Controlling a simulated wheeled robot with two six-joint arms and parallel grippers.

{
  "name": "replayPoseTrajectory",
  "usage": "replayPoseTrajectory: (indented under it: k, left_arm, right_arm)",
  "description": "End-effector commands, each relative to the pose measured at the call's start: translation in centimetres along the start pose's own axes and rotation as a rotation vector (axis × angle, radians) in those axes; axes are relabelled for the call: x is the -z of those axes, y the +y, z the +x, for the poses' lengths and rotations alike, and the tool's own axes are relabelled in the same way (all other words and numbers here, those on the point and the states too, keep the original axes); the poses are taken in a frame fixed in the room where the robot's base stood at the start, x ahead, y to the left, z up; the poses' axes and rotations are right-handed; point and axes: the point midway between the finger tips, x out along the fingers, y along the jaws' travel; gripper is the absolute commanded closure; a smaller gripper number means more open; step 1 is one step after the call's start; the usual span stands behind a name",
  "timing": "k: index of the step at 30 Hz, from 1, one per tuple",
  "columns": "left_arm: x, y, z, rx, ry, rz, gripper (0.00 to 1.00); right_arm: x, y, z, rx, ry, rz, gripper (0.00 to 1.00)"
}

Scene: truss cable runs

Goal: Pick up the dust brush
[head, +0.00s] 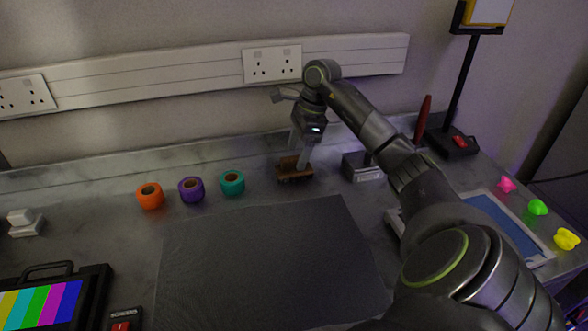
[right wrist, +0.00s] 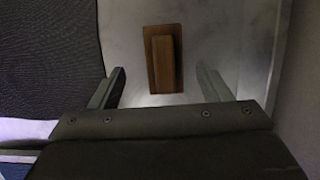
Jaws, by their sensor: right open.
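The dust brush (head: 294,169), a small brown wooden block with a raised handle, lies on the grey worktop behind the dark mat. It also shows in the right wrist view (right wrist: 164,62), with its handle running up the picture between the two fingers. My right gripper (head: 300,152) points down just above the brush, open and empty. In the right wrist view the fingers stand apart on either side of the brush's near end, not touching it. The brush's bristles cannot be made out. My left gripper is out of view.
The wall with a socket trunking (head: 200,82) is behind. The dark mat (head: 265,260) in front is clear.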

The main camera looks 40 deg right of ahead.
Motion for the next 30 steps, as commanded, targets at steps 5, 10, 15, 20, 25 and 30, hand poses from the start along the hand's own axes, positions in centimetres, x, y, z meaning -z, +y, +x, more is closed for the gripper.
replayPoseTrajectory:
  k: [5, 10, 15, 20, 25, 30]
  left_arm:
    - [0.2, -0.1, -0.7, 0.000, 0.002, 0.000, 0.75]
    - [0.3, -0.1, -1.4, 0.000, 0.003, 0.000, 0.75]
    - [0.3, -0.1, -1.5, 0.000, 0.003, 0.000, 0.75]
    - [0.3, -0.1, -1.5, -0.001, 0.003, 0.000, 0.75]
    - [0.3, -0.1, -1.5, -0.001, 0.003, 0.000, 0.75]
    - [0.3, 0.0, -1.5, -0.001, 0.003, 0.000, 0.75]
  right_arm:
    - [-0.1, -0.2, 1.5, -0.003, -0.002, 0.001, 0.29]
    - [-0.1, -0.5, 4.1, -0.003, -0.001, 0.001, 0.29]
    - [0.0, -0.5, 5.3, 0.001, 0.000, 0.000, 0.29]
    - [0.0, -0.5, 5.4, 0.001, 0.000, 0.000, 0.29]
    - [0.0, -0.5, 5.4, 0.001, 0.000, 0.000, 0.46]
    - [0.0, -0.5, 5.3, 0.001, 0.000, 0.000, 0.68]
